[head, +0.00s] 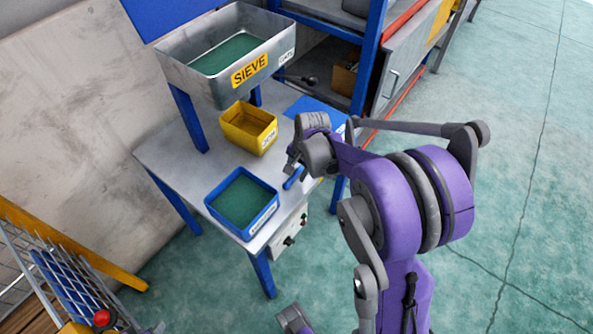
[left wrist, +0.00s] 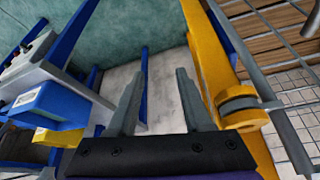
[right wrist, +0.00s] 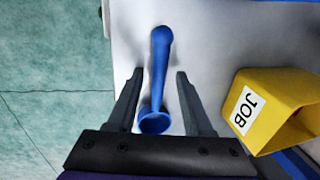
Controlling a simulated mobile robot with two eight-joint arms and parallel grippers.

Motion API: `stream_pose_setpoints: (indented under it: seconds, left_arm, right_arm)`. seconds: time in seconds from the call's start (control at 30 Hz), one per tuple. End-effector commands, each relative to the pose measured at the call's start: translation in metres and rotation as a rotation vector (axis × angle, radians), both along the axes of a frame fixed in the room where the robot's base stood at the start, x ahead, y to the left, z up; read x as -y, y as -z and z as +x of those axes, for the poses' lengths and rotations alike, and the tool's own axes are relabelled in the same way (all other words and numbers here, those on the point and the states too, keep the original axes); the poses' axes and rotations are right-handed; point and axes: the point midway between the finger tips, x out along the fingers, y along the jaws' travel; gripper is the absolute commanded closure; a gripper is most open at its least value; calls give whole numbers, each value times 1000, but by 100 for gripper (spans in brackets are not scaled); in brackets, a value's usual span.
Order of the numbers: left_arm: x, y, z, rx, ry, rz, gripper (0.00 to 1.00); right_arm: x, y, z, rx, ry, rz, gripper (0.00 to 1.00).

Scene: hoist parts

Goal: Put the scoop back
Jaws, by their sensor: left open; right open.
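The blue scoop (right wrist: 160,50) lies on the light grey table top in the right wrist view. My right gripper (right wrist: 160,73) is open, with one finger on each side of the scoop and visible gaps between. In the head view my right gripper (head: 292,165) is low over the table's right edge, and the scoop's blue handle (head: 293,178) shows just below it, partly hidden by the arm. My left gripper (left wrist: 160,69) is open and empty, away from the table, with a yellow frame close to its right.
On the table (head: 178,158) stand a blue tray (head: 250,230) with green contents and a yellow JOB bin (head: 240,142). A metal SIEVE box (head: 215,83) stands raised behind them. A blue mat (head: 312,107) lies at the back right. A yellow-framed wire rack (head: 75,240) stands at left.

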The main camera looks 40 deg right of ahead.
Motion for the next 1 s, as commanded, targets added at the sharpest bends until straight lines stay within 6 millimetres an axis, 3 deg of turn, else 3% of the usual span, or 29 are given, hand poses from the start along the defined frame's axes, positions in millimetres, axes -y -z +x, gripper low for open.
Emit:
stream_pose_setpoints:
  seconds: [0.4, 0.67, 0.77, 0.83, 1.0]
  left_arm:
    - [0, -17, 1, 5, 0, 0, 50]
    - [0, -21, 1, 7, 0, 0, 50]
    - [0, -21, 1, 7, 0, 0, 50]
    - [0, -21, 1, 7, 0, 0, 50]
    - [0, -21, 1, 6, 0, 0, 50]
  right_arm:
    - [5, -84, -17, 0, 1, -1, 49]
    - [5, -112, -23, 2, -5, -2, 49]
    - [-8, -117, -31, 11, -66, -20, 49]
    - [-27, -120, -42, 29, -164, -52, 49]
    - [-88, -120, -91, 101, -541, -182, 49]
